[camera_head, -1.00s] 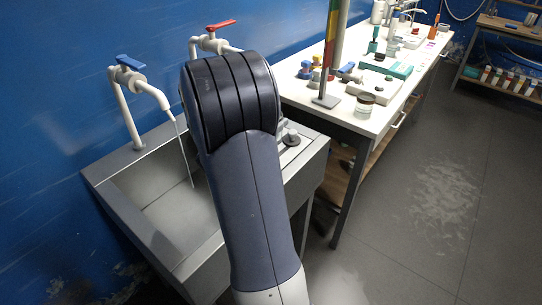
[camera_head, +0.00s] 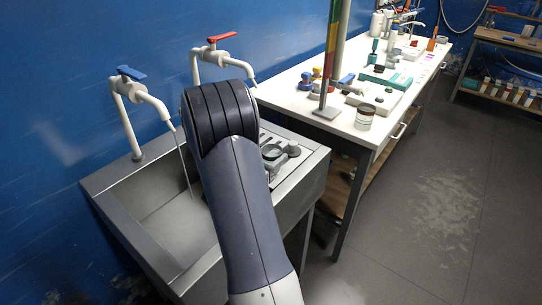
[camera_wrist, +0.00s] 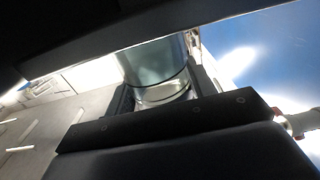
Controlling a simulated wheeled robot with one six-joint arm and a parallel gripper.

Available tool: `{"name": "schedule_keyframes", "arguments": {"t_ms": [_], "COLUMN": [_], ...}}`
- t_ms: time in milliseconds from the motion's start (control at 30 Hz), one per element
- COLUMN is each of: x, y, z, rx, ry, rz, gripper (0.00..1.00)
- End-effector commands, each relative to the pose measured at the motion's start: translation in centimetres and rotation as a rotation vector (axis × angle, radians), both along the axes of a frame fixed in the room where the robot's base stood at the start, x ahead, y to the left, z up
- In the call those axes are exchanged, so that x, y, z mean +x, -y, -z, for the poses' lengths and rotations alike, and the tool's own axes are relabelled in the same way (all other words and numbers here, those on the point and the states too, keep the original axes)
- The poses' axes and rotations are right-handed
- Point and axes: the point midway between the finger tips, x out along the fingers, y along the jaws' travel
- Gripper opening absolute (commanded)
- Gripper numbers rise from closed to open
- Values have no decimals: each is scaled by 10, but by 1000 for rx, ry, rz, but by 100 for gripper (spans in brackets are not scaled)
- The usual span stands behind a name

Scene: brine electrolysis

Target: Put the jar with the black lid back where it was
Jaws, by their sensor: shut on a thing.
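My gripper (camera_wrist: 162,95) is shut on a clear glass jar (camera_wrist: 155,62), whose greyish-green body shows between the dark fingers in the wrist view. The jar's lid cannot be made out there, so I cannot confirm that it is black. In the head view my own arm hides most of the gripper. A grey part of the gripper end shows just right of the arm, over the sink's right side, and the held jar is not clear there.
The steel sink (camera_head: 105,179) stands against the blue wall, with a thin stream running from the blue-handled tap (camera_head: 131,72). A red-handled tap (camera_head: 221,38) is beside it.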

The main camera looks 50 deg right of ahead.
Motion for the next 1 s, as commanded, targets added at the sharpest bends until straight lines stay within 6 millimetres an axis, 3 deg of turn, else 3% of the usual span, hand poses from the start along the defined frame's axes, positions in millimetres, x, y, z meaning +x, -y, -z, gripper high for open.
{"name": "schedule_keyframes", "arguments": {"t_ms": [33,67,300,667,1000], "x": [0,0,0,0,-4], "y": [0,0,0,0,-62], "z": [3,2,2,-4,-1], "rx": [-1,0,0,0,0], "ry": [0,0,0,0,0], "rz": [0,0,0,0,-6], "gripper": [24,54,73,74,74]}}
